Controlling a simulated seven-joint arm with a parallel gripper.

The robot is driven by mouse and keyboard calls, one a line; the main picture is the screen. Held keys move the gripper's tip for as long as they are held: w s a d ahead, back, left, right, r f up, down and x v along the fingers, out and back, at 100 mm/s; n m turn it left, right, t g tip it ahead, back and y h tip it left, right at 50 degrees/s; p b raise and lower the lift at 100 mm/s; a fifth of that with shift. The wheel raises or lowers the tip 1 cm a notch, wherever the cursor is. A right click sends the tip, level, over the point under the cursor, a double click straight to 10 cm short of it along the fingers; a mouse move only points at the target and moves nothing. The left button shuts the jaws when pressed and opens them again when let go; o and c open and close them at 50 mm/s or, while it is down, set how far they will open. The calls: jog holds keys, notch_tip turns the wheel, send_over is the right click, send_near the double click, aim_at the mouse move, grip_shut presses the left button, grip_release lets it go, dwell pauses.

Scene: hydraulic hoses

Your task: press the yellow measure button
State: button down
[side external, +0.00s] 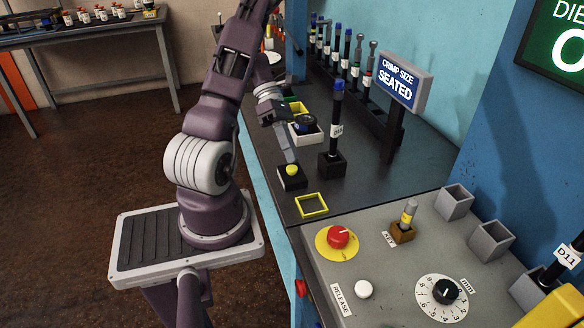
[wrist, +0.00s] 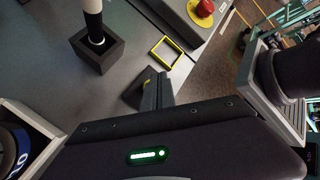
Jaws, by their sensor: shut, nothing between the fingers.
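The yellow measure button (side external: 291,170) sits on top of a small black box (side external: 292,181) near the front edge of the bench. My gripper (side external: 291,160) is shut and empty, pointing down. Its fingertips are right at the button in the side view; I cannot tell whether they touch it.
A black post holder (side external: 332,165) with a tall blue-capped tool stands just right of the button box. A yellow square outline (side external: 312,205) lies nearer the camera. The red button (side external: 338,237) is on the grey panel. A white bin (side external: 306,134) stands behind the box.

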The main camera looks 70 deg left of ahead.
aim_at(290, 166)
jog(key=shift+f, duration=0.1)
jog(key=shift+f, duration=0.3)
jog(key=shift+f, duration=0.45)
dwell(0.7)
dwell(0.4)
jog(key=shift+r, duration=0.85)
jog(key=shift+r, duration=2.5)
